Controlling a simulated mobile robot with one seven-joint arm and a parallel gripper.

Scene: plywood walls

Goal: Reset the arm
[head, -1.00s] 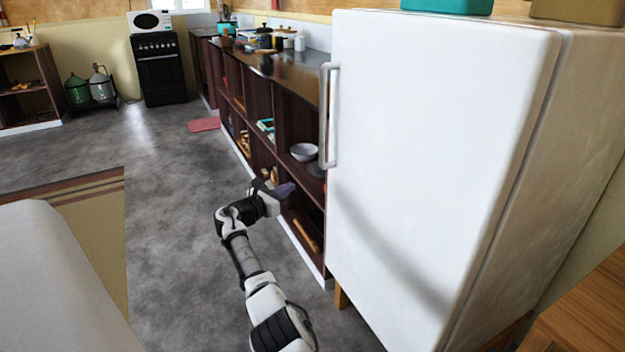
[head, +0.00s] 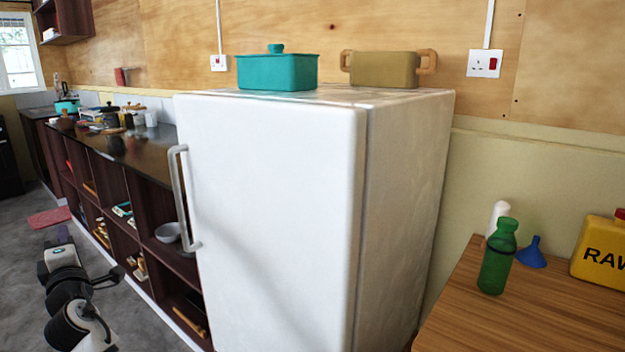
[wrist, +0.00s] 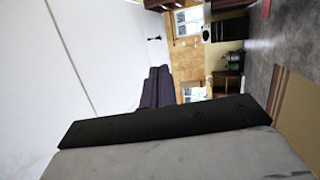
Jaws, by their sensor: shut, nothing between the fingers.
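My gripper (head: 63,234) shows at the lower left of the head view, with its purple fingertips pointing away from me, over the grey floor in front of the dark shelving. In the wrist view its two purple fingers (wrist: 156,88) lie together, shut, with nothing held between them. My arm is bent in the lower left corner of the head view, apart from the white fridge (head: 270,210).
Dark open shelving (head: 120,200) runs along the wall left of the fridge. A teal pot (head: 277,72) and a tan pot (head: 384,70) stand on the fridge. A wooden table (head: 500,325) at right holds a green bottle (head: 497,262).

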